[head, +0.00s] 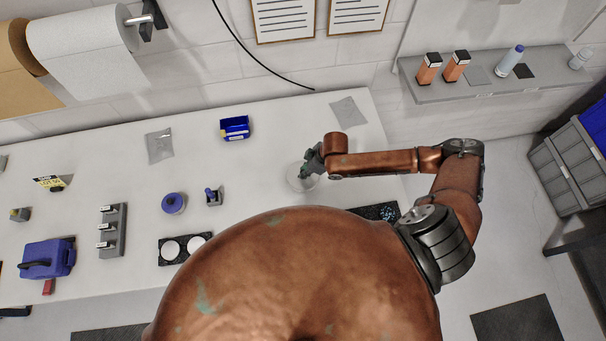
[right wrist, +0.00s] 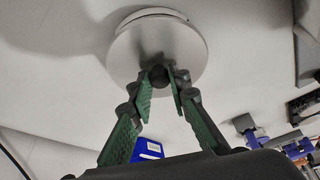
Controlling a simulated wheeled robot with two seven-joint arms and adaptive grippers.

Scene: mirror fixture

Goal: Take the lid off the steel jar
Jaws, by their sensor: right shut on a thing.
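The steel jar's lid (right wrist: 158,50) is a pale round disc with a dark knob, large in the right wrist view. My right gripper (right wrist: 168,78) has its green fingers on either side of the knob and is shut on it. A pale curved rim (right wrist: 150,11) shows past the lid's far edge. I cannot tell whether the lid sits on the jar or is clear of it. In the head view, my right gripper (head: 309,166) is over a pale round shape (head: 300,180) on the table, partly hidden by the gripper. My left gripper is not in view.
The white table (head: 110,165) also bears a blue bin (head: 235,128), a purple round container (head: 173,204), a small purple-handled item (head: 213,197), a grey rack (head: 112,230) and a purple case (head: 47,258). A grey packet (head: 349,111) lies behind my right gripper.

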